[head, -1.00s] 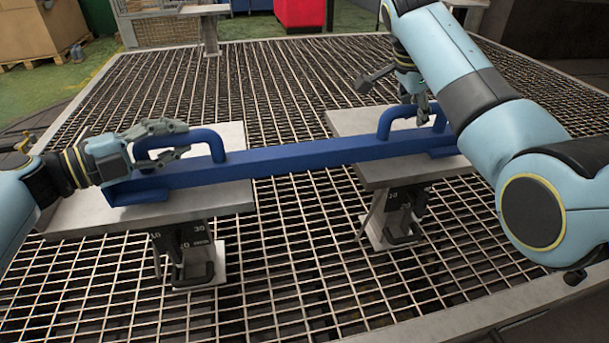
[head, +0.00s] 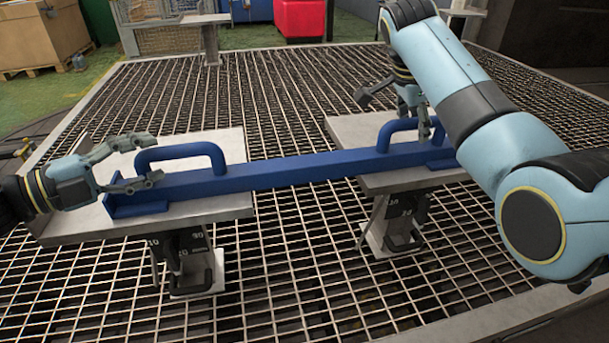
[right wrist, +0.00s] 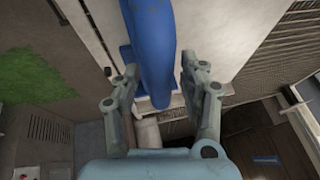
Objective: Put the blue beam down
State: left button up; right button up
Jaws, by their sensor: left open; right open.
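The blue beam (head: 290,170) lies across two grey plate-topped stands, the left stand (head: 90,222) and the right stand (head: 355,127). It has a raised handle near each end. My right gripper (head: 420,120) is open near the right handle (head: 395,128), partly hidden by my arm. In the right wrist view the blue handle (right wrist: 152,50) lies between and beyond the spread fingers, with gaps on both sides.
A metal grating floor (head: 300,260) surrounds the stands. Another small stand (head: 208,35) is at the back. Behind the grating are a cardboard box (head: 45,35) on a pallet and a red container (head: 300,18). The grating between the stands is clear below the beam.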

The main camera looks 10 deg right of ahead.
pick_arm(q)
jog(key=v, duration=0.6)
jog(key=shift+s+a, duration=0.2)
jog(key=shift+a, duration=0.2)
pick_arm(e)
jog(key=v, duration=1.2)
